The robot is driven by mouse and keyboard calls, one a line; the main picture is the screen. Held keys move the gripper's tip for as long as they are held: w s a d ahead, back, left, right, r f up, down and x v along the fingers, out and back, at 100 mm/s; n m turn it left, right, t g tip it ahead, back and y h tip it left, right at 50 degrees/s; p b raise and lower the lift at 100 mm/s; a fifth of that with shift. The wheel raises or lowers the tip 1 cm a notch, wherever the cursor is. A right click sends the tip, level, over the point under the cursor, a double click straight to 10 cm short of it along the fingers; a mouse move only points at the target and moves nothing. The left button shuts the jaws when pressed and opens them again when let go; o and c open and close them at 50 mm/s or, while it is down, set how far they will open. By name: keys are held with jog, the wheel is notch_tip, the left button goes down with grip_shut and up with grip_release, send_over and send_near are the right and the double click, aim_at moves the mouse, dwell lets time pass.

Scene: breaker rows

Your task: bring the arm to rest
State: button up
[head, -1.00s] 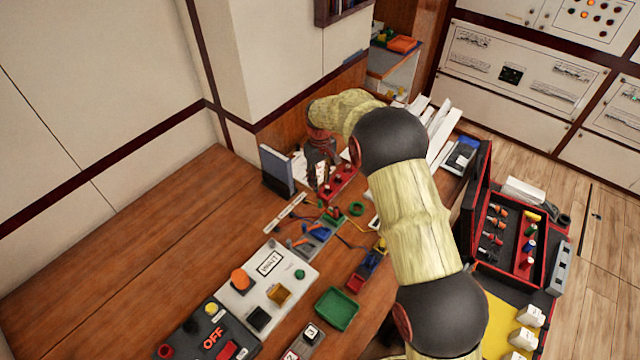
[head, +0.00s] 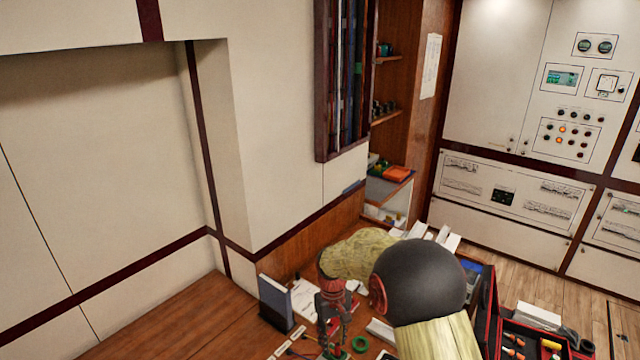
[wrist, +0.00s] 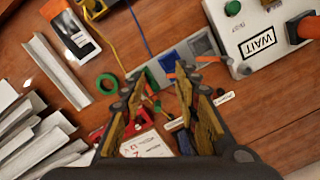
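My arm reaches over the wooden bench (head: 190,322) from the lower right of the head view, bent at a dark round joint. My gripper (head: 334,348) hangs downward near the green ring (head: 360,344). In the wrist view my gripper (wrist: 157,82) has its two fingers apart, with a clear gap between them. Nothing is visibly held. Red and white parts and several small coloured pieces lie beyond and between the fingers. The fingers partly hide them. I cannot tell how high the fingertips are above the bench.
A blue binder (head: 275,303) stands left of the gripper. In the wrist view, long pale strips (wrist: 35,130) lie at left and a WAIT panel (wrist: 262,42) at upper right. A red tool case (head: 520,338) is at lower right. The bench's left part is bare.

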jog(key=s+d+r+m+t, duration=0.1)
jog(key=s+d+r+t, duration=0.1)
jog(key=s+d+r, duration=0.3)
jog(key=s+d+r+m+t, duration=0.2)
jog(key=s+d+r, duration=0.3)
jog(key=s+r, duration=0.7)
jog(key=s+d+r+m+t+b, duration=0.1)
jog(key=s+d+r+t, duration=0.1)
jog(key=s+d+r, duration=0.3)
jog(key=s+r, duration=0.4)
jog(key=s, duration=0.5)
jog(key=shift+s+r+m+t, duration=0.3)
jog(key=shift+r+m+t, duration=0.05)
jog(key=shift+m+t, duration=0.05)
